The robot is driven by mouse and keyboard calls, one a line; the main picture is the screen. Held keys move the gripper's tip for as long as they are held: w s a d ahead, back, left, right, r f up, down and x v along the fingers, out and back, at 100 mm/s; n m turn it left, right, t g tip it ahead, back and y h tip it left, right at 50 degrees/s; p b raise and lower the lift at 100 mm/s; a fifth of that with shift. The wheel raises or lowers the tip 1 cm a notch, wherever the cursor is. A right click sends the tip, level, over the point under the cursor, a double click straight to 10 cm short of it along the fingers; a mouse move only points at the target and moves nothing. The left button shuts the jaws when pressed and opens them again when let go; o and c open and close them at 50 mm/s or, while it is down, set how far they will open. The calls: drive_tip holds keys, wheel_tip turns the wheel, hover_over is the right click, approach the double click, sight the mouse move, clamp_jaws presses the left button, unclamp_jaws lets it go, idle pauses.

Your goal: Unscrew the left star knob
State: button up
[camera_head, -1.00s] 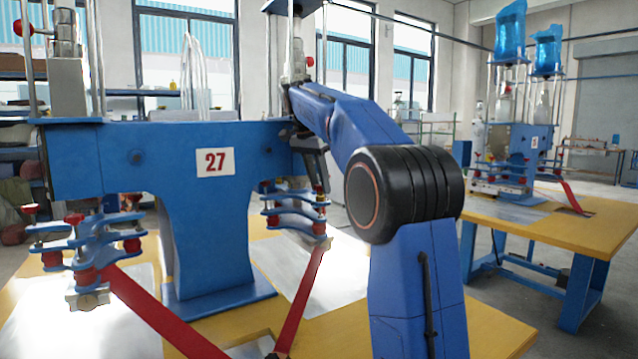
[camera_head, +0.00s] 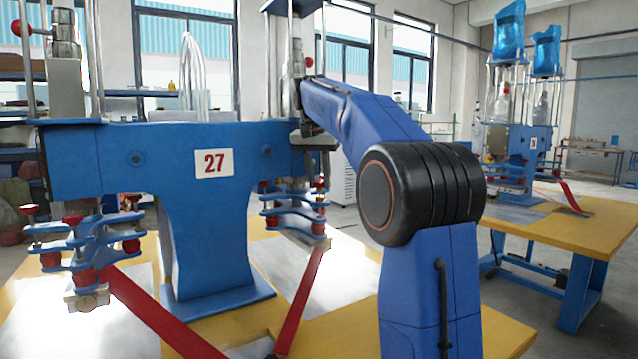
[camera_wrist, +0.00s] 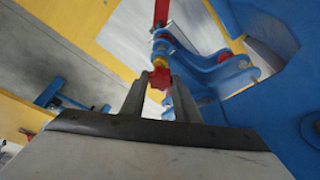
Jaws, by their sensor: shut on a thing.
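My gripper (camera_wrist: 160,88) is shut on a red star knob (camera_wrist: 160,76), which shows between its two fingertips in the wrist view. A yellow part and blue clamp plates (camera_wrist: 207,70) lie just beyond the knob. In the head view my gripper (camera_head: 318,178) points down at the right-hand clamp (camera_head: 293,218) of the blue machine marked 27. The held knob is hard to make out there. Another red knob (camera_head: 265,184) shows to the left on that clamp.
The blue machine body (camera_head: 208,190) stands on a yellow table (camera_head: 345,330). A second clamp (camera_head: 85,245) with red knobs is at the left. Red straps (camera_head: 303,300) run from the clamps. A second machine (camera_head: 515,150) stands at the right.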

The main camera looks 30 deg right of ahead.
drive_tip(key=shift+r, duration=1.85)
drive_tip(key=shift+c, duration=0.2)
drive_tip(key=shift+s, duration=0.1)
